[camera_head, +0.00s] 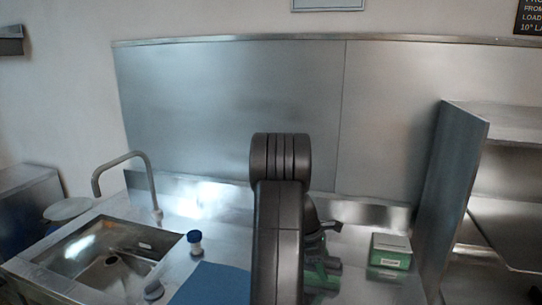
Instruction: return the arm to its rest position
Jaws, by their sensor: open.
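My dark grey arm (279,215) stands upright in the middle of the head view, with its rounded joint in front of the steel back panel. Beyond it, to the right, part of my gripper (326,245) shows low over the counter, largely hidden by the arm. Dark and green parts show there. I cannot tell whether the green belongs to the gripper or to something behind it. I see nothing held between the jaws.
A steel sink (108,255) with a curved tap (122,162) is at left. A blue-capped jar (195,243) and a blue mat (212,284) lie left of my arm. A green-and-white box (391,252) stands right, beside a steel shelf unit (455,185). Bare counter surrounds the box.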

